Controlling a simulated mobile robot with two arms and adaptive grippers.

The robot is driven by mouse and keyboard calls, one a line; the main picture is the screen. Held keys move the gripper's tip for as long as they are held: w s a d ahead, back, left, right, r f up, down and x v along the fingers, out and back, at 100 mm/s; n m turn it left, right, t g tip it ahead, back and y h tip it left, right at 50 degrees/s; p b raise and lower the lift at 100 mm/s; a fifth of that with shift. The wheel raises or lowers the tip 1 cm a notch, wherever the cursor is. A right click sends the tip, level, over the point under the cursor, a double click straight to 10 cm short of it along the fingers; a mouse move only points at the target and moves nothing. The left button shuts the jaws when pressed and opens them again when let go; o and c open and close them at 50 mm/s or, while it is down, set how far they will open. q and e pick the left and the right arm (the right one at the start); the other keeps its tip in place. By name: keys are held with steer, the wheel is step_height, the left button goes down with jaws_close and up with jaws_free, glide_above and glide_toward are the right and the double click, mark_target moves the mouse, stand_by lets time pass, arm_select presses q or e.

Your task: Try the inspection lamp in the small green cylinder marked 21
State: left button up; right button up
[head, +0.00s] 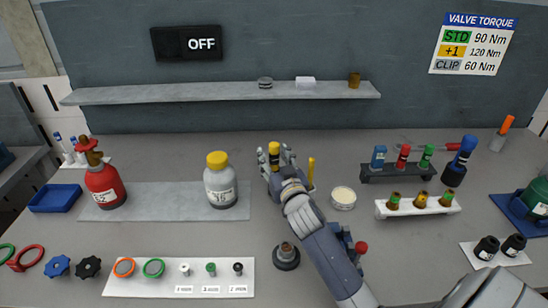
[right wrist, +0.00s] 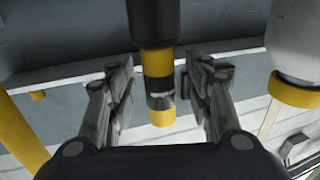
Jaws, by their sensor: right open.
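A small green cylinder (head: 537,193) stands in a blue tray at the right edge of the head view, partly cut off. It has a white label whose number I cannot read. My right gripper (head: 278,160) is at mid-table, around a yellow-and-black rod-like tool (head: 274,149). I cannot tell for sure that this tool is the inspection lamp. In the right wrist view, the tool (right wrist: 158,88) stands between the two open fingers (right wrist: 160,98), with a gap on each side. Its far end is cut off there. My left gripper is not in view.
A grey yellow-capped bottle (head: 220,184) stands left of the right gripper and a yellow rod (head: 311,172) just right of it. A red cylinder (head: 106,187) is farther left. Racks (head: 398,170) with coloured pieces stand right. A shelf (head: 200,94) runs behind.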

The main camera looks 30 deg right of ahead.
steer(key=shift+w+d, duration=0.1)
steer(key=shift+w, duration=0.1)
steer(key=shift+s, duration=0.1)
jaws_close()
steer(key=shift+r, duration=0.2)
